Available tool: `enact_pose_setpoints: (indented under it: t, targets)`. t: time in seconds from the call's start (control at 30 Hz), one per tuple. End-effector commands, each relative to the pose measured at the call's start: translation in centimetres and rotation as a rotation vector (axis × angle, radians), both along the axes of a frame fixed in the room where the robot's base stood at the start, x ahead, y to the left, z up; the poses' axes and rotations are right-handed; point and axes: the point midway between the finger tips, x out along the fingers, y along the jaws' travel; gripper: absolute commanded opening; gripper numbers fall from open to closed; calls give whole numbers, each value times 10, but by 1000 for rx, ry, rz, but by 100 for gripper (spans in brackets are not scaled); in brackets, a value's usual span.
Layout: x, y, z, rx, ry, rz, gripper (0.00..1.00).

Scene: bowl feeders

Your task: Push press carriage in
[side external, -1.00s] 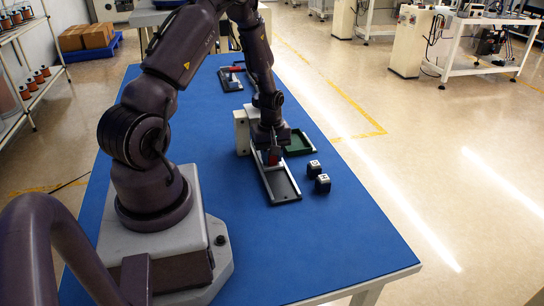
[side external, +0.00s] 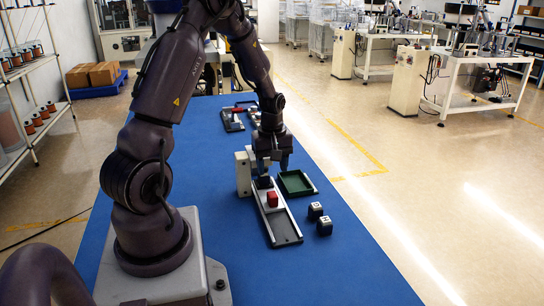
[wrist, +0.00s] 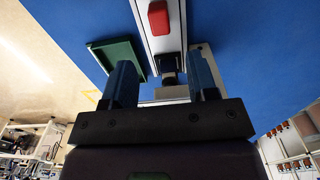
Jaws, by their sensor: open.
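The press (side external: 243,173) is a pale upright block at the far end of a metal-edged rail track (side external: 287,231). A dark block (wrist: 169,79) sits beyond the red one, close to the press. My gripper (side external: 273,166) is open over the press end, above and beyond the red block. In the wrist view its fingers (wrist: 163,80) are spread wide with nothing held. The carriage's underside is hidden.
A green tray (side external: 297,193) lies right of the press. Two dark cubes with white tops (side external: 315,210) (side external: 324,226) stand right of the track. Another fixture with a red part (side external: 232,118) is at the back. The blue table's front right is clear.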

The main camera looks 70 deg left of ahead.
Motion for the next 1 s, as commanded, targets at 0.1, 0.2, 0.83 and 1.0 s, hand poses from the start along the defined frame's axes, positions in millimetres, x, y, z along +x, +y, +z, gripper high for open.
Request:
enact_pose_setpoints:
  t: [0.1,0.2,0.83,1.0]
  targets:
    - [0,0,18,3,-2,0,53]
    - [0,0,26,1,-1,0,53]
    - [-1,-1,30,-4,4,-42,53]
    - [-18,-22,35,-53,46,-254,53]
